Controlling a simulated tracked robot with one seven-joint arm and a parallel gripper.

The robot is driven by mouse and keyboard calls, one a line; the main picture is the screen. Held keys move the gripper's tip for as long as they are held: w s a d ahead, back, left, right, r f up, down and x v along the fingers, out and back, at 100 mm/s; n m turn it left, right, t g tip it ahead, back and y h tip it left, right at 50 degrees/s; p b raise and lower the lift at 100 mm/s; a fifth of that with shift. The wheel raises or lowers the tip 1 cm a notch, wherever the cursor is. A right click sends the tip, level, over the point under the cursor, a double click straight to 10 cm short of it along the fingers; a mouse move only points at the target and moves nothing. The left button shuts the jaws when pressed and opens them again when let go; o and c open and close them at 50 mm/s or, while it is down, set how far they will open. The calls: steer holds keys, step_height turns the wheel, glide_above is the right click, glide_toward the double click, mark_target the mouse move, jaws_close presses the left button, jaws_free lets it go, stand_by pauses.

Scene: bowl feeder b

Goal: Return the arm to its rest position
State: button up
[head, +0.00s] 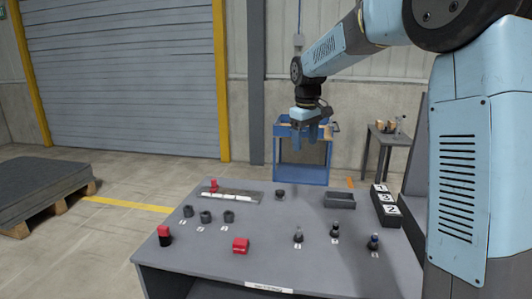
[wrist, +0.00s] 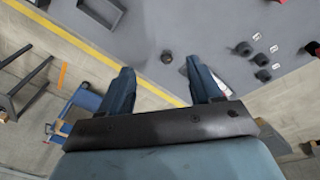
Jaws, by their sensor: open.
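My gripper (head: 309,125) hangs from my blue arm above the far edge of the grey table (head: 265,225) in the head view. Its fingers point down and are apart from everything on the table. In the wrist view my gripper (wrist: 163,88) shows two blue fingers spread wide with nothing between them. A small dark round part (wrist: 166,58) lies on the table beyond the fingertips. It also shows in the head view near the table's back edge.
A blue cart (head: 302,174) stands behind the table. A side table (head: 388,140) is at the back right.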

steer(key=s+d+r+m+t, duration=0.1)
steer(key=s+d+r+m, duration=0.15)
steer(key=s, duration=0.65)
steer(key=s+d+r+m+t, duration=0.15)
steer(key=s+d, duration=0.25)
steer(key=s, duration=0.4)
steer(key=s+d+f+m, duration=0.2)
steer(key=s, duration=0.7)
steer(key=s+d+f+m+t, duration=0.1)
steer(key=s+d+f, duration=0.2)
steer(key=s, duration=0.6)
steer(key=shift+s+m, duration=0.25)
steer(key=shift+m, duration=0.15)
